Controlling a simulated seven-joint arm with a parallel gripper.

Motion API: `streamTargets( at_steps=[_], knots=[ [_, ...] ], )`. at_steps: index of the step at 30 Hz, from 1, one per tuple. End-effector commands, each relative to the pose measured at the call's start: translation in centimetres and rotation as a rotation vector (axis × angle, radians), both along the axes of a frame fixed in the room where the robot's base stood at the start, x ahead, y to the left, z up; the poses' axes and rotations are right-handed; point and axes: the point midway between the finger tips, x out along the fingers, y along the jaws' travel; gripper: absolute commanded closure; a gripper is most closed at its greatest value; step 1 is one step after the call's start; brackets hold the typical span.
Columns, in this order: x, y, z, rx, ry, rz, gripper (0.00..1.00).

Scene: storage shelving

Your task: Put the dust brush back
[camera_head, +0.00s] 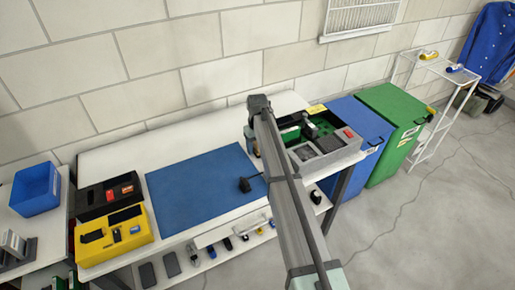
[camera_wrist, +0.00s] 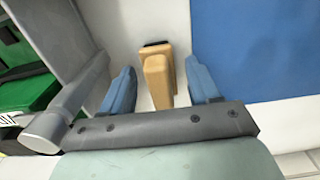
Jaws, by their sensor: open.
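A tan, wood-coloured piece with a dark far end, apparently the dust brush (camera_wrist: 157,82), shows in the wrist view on the white table top. It is in the gap between the two blue fingers of my gripper (camera_wrist: 160,72). The fingers are apart, one on each side of it, with white table visible between each finger and the brush. In the head view my arm hides the brush and most of the gripper.
The blue mat (camera_head: 195,190) lies right of the brush in the wrist view. A grey tray (camera_head: 335,155) with green inside stands on the other side. A yellow case (camera_head: 112,240), black case (camera_head: 88,205) and blue bin (camera_head: 37,188) are at left. A small black object (camera_head: 245,184) shows over the mat.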

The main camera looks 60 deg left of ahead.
Motion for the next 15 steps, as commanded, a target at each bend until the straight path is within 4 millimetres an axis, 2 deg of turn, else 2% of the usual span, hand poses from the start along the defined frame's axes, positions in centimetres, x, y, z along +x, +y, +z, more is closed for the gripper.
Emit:
streamTargets(
  at_steps=[9, 15],
  knots=[
    [0.0, 0.0, 5.9, 0.002, -0.001, 0.000, 0.39],
    [0.0, 0.0, 9.0, 0.001, 0.000, 0.000, 0.39]
  ],
)
